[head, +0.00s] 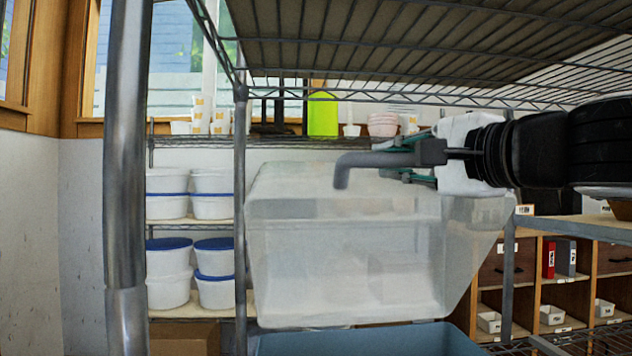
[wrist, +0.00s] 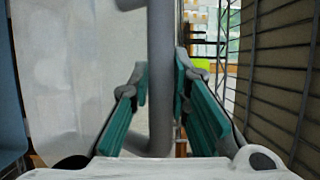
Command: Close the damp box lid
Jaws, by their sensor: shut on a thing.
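The damp box's translucent lid (head: 350,250) stands raised, close to upright, above the blue box body (head: 365,342) at the bottom of the head view. A grey bent handle (head: 342,172) runs along the lid's upper edge. My gripper (head: 396,159) reaches in from the right at the lid's top and is shut on the handle. In the wrist view the grey handle bar (wrist: 160,70) passes between the teal finger pads, and the pale lid (wrist: 75,75) fills the left side. The box's inside is hidden.
A wire shelf (head: 420,30) hangs close above my gripper and also lines the right of the wrist view (wrist: 285,70). A metal post (head: 125,150) stands at left. White tubs (head: 168,260) with blue lids stand on a rack behind. Wooden cubbies (head: 560,280) are at right.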

